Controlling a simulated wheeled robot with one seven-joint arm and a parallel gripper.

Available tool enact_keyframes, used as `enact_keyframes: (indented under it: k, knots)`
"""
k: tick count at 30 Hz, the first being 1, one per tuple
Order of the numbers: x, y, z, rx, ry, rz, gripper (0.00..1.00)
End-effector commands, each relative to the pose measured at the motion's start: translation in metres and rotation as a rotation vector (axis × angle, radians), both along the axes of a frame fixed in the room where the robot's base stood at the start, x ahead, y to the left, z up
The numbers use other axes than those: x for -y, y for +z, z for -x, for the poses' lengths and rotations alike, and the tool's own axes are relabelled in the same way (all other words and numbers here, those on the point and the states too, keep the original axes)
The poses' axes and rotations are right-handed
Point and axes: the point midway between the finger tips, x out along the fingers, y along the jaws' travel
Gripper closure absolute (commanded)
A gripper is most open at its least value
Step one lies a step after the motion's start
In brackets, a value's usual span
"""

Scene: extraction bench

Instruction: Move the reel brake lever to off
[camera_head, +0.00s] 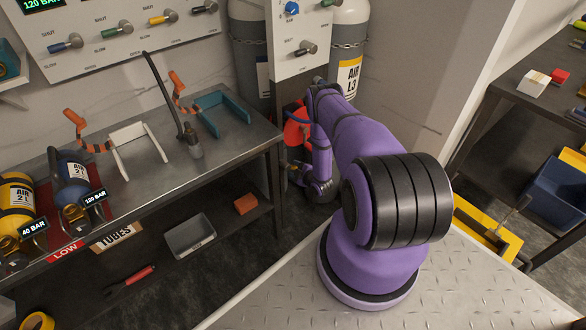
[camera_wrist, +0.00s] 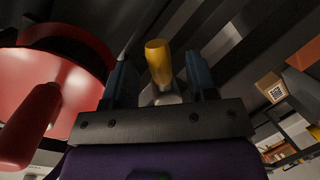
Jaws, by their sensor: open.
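A lever with a yellow grip (camera_wrist: 158,60), which looks like the reel brake lever, stands between my fingers in the wrist view. My gripper (camera_wrist: 160,80) is open, with one finger on each side of the grip; I cannot tell whether either finger touches it. The red reel (camera_wrist: 75,75) with its red crank handle (camera_wrist: 32,125) is close on the left. In the head view the reel (camera_head: 296,127) shows as a small red patch, partly covered by my arm.
A steel bench (camera_head: 205,165) with tube holders stands left of my arm; a grey bin (camera_head: 190,236) sits on its lower shelf. Gas cylinders (camera_head: 348,50) and a valve panel (camera_head: 130,35) are behind. A dark table (camera_head: 520,105) is at right.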

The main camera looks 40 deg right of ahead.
Motion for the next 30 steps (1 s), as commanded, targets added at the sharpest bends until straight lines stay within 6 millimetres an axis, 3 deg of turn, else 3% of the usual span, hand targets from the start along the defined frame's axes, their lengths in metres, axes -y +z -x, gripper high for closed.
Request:
enact_keyframes:
  k: [6,15,16,21,23,30]
  knots:
    - [0.001,-0.005,-0.016,-0.001,0.0,0.0,0.48]
    - [0.001,-0.005,-0.018,-0.002,-0.001,0.0,0.48]
    - [0.001,-0.005,-0.018,-0.002,-0.001,0.0,0.5]
    - [0.001,-0.005,-0.018,-0.001,0.0,0.0,0.89]
    - [0.001,-0.005,-0.018,-0.001,0.0,0.0,1.0]
    - [-0.002,-0.006,-0.018,-0.001,0.0,-0.01,1.0]
